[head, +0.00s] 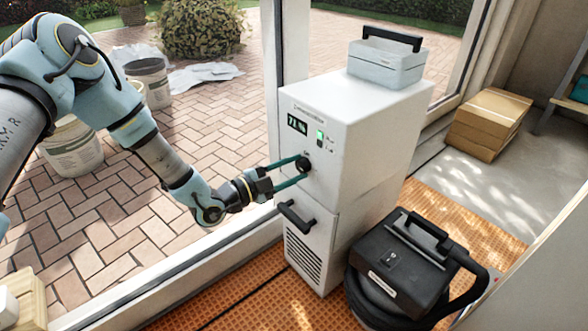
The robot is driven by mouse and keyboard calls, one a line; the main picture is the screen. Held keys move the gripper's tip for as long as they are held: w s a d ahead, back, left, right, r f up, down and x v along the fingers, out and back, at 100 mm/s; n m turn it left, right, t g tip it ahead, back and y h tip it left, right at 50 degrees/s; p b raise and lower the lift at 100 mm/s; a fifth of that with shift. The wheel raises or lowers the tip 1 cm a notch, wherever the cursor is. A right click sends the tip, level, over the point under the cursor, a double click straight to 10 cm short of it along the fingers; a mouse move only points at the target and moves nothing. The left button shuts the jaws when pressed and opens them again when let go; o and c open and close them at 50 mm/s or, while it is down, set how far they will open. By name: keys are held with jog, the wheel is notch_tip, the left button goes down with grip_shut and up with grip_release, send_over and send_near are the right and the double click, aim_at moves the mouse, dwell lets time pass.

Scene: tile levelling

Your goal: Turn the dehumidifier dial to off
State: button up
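The dehumidifier (345,150) is a tall white cabinet with a green-lit display (297,125) that seems to read 71 %. Its black round dial (304,164) is on the front face, below the display. My gripper (303,168) reaches in from the left with its two green fingers apart, one at the dial's upper side and one at its lower side. Whether the fingers press on the dial or only stand around it cannot be told. The dial's pointer and any setting marks are too small or hidden to read.
A black handle (296,216) sticks out below the dial. A grey case (386,62) lies on top of the cabinet. A black vacuum (400,268) stands close at right on orange matting (480,237). Cardboard boxes (487,124) lie behind. A window frame (285,60) is at left.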

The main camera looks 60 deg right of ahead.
grip_shut()
jog(key=shift+n, duration=0.4)
jog(key=n+b, duration=0.1)
jog(key=n, duration=0.1)
jog(key=shift+f+n, duration=0.15)
jog(key=shift+n, duration=0.25)
jog(key=n+h+b, duration=0.1)
jog(key=n, duration=0.4)
jog(key=shift+n+b, duration=0.3)
jog(key=shift+n, duration=0.1)
jog(key=n, duration=0.5)
jog(key=shift+t+b, duration=0.3)
jog(key=n, duration=0.4)
jog(key=shift+s+t, duration=0.1)
jog(key=shift+t, duration=0.2)
jog(key=shift+n, duration=0.4)
